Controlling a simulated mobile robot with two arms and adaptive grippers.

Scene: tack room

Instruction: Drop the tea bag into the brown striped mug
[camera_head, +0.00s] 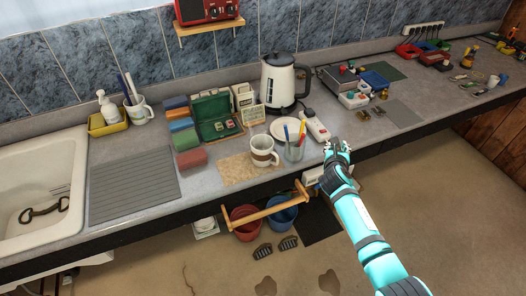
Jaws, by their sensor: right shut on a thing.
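The white mug with brown stripes (262,154) stands upright on a tan mat (237,172) near the counter's front edge. My right gripper (335,148) is to the right of the mug, past the glass, over the counter's front edge. It is shut on a small pale thing that looks like the tea bag; the fingers hide most of it. The gripper is well apart from the mug. An open green box (209,108) with small packets stands behind and left of the mug. My left gripper is not in view.
A glass with pens (295,150) stands between the mug and my right gripper. A white plate (287,129), a kettle (279,80) and a white power strip (315,125) are behind. Coloured blocks (191,158) lie left. A wooden rail (266,212) juts out below the counter.

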